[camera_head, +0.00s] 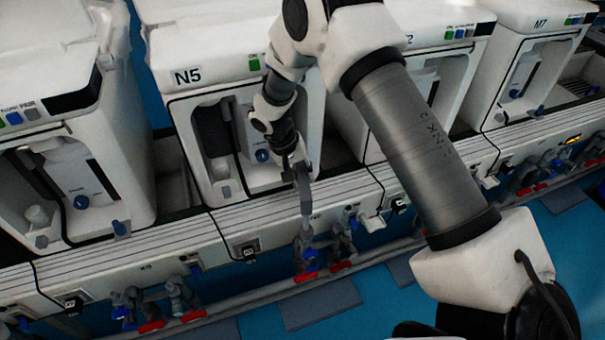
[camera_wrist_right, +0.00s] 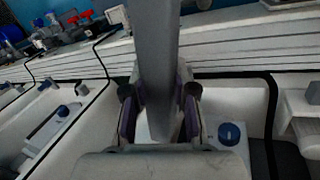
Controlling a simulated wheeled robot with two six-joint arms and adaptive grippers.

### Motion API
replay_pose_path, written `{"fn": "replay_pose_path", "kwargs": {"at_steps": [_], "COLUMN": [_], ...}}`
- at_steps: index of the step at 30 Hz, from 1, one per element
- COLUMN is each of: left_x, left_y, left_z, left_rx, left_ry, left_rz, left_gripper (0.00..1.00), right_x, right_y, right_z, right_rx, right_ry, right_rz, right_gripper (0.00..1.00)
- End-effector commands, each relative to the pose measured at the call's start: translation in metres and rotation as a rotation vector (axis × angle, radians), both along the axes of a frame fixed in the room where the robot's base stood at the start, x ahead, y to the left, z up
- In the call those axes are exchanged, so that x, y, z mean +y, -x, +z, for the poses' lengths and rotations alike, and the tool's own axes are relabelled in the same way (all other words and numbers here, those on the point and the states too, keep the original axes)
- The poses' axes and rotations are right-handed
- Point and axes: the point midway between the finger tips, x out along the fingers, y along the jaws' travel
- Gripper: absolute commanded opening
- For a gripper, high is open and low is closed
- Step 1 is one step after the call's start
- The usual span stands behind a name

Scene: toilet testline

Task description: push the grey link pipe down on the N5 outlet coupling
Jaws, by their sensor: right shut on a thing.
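The machine marked N5 (camera_head: 187,76) stands left of centre in the head view. My right gripper (camera_head: 296,165) is in front of its right side, shut on the upper part of the grey link pipe (camera_head: 305,205). The pipe hangs down past the white rail, and its lower end is at the grey outlet coupling (camera_head: 306,246). I cannot tell how deeply it sits there. In the right wrist view the pipe (camera_wrist_right: 157,60) runs up between the two fingers of the gripper (camera_wrist_right: 159,112). My left gripper is not in view.
The white rail (camera_head: 130,247) runs along the machines' front. Valves with red handles (camera_head: 341,266) and blue handles (camera_head: 310,254) crowd the coupling. Similar machines stand on both sides. My right arm covers much of the right side.

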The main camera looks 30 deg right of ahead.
Motion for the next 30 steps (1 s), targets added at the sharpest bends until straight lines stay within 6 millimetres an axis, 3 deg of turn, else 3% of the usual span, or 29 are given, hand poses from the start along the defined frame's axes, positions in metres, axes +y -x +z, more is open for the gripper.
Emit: {"fn": "replay_pose_path", "kwargs": {"at_steps": [28, 29, 30], "left_x": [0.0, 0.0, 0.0], "left_y": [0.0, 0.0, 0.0], "left_z": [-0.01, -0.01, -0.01], "left_rx": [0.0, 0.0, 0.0], "left_ry": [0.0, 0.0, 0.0], "left_rz": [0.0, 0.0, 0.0], "left_gripper": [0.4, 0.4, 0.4], "right_x": [0.0, 0.0, 0.0], "right_y": [0.0, 0.0, 0.0], "right_z": [-0.02, -0.019, -0.019], "right_rx": [0.0, -0.001, -0.001], "right_ry": [0.0, 0.0, 0.0], "right_rz": [0.0, 0.0, 0.0], "right_gripper": [0.0, 0.37, 0.51]}}
